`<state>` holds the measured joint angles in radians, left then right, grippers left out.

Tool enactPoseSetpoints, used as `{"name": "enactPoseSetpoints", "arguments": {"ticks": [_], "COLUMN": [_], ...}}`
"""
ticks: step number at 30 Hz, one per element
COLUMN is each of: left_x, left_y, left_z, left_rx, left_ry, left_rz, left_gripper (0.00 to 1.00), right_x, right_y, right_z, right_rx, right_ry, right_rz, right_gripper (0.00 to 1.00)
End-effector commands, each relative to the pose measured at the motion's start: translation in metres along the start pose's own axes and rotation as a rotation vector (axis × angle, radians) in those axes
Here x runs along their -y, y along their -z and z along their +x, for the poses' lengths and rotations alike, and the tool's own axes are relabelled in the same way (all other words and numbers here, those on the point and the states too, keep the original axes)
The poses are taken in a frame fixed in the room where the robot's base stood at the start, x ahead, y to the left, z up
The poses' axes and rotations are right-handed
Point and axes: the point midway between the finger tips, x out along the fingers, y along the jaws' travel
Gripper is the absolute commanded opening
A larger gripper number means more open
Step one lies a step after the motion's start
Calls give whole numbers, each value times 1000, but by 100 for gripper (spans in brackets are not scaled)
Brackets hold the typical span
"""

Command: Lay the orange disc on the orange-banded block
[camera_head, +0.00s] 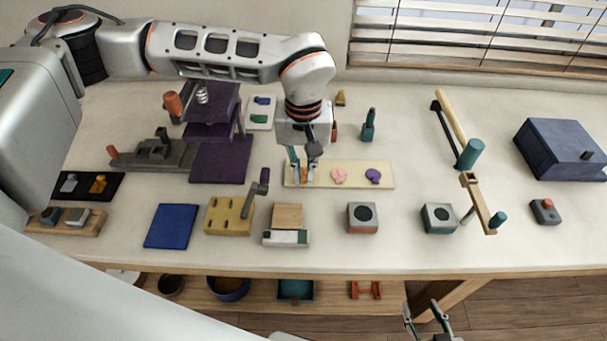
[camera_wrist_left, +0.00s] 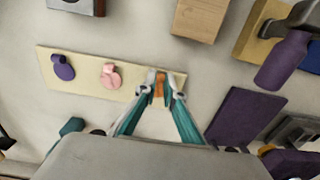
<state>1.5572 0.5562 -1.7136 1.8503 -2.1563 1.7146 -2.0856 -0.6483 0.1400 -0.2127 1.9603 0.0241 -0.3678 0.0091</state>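The orange disc (camera_wrist_left: 159,88) is on the end of the cream strip, mostly hidden by my left gripper's fingers. My left gripper (camera_head: 305,172) points down over the strip; in the left wrist view its fingertips (camera_wrist_left: 160,90) close in on both sides of the orange piece. The orange-banded block (camera_head: 362,230) stands to the right and nearer the front edge. It is grey with an orange-red band and a dark round spot on top, with nothing lying on it. My right gripper (camera_head: 428,320) is open and empty, low beyond the table's front edge.
The cream strip (camera_head: 328,181) also carries a pink disc (camera_head: 338,176) and a purple disc (camera_head: 373,176). A teal-banded block (camera_head: 438,219) stands right of the orange-banded one. A wooden block (camera_head: 288,216) lies to the left. Bare table separates strip and blocks.

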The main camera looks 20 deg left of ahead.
Motion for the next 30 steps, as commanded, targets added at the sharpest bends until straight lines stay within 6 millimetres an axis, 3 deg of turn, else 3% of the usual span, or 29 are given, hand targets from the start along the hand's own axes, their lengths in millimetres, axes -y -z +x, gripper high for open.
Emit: {"name": "enactPoseSetpoints", "arguments": {"ticks": [11,30], "left_x": [0,0], "left_y": [0,0], "left_z": [-3,-44], "left_rx": [-1,-1], "left_ry": [0,-1], "left_rz": [0,0], "left_gripper": [0,0], "right_x": [-1,-5], "right_y": [5,28], "right_z": [-2,-16], "right_rx": [-6,-8], "right_ry": [-2,-3], "right_rz": [0,-2], "right_gripper": [40,40]}}
